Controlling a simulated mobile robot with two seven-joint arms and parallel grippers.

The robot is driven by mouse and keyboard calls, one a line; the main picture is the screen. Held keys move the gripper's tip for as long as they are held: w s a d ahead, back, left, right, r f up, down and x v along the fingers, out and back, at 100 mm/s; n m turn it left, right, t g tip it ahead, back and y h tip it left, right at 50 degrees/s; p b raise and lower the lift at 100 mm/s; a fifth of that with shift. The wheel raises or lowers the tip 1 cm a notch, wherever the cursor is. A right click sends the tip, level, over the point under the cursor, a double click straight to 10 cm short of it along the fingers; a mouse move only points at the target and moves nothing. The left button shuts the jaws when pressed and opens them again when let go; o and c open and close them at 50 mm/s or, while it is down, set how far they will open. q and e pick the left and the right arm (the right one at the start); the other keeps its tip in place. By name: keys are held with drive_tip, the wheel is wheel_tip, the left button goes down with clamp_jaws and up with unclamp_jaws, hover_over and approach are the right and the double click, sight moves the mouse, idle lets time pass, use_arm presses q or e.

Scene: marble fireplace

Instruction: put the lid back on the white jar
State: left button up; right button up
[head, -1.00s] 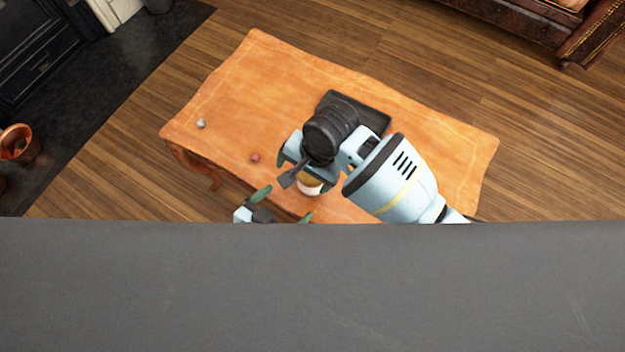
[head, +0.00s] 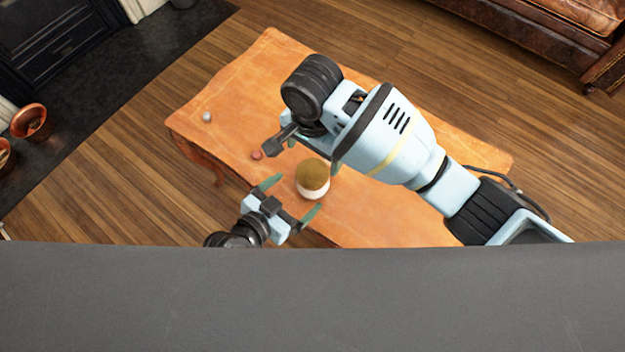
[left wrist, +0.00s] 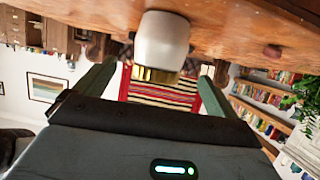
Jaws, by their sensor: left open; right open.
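The white jar (head: 313,193) stands upright near the front edge of the table, with the brown-gold lid (head: 312,173) on its mouth. In the left wrist view the picture is upside down; the jar (left wrist: 161,40) hangs from the table and the gold lid (left wrist: 156,75) sits level across its end. My left gripper (head: 290,198) is open beside the jar, at its lower left, with its fingers pointing towards it. My right gripper (head: 313,154) is open and empty, just above and behind the jar, apart from the lid.
A small red ball (head: 256,155) and a small silver ball (head: 207,117) lie on the orange wooden table (head: 400,220), left of the jar. My right arm covers much of the table's middle. A brown leather sofa (head: 540,30) stands beyond.

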sight(313, 179)
use_arm(q)
drive_tip(key=shift+x, duration=3.85)
drive_tip(key=shift+d, duration=0.1)
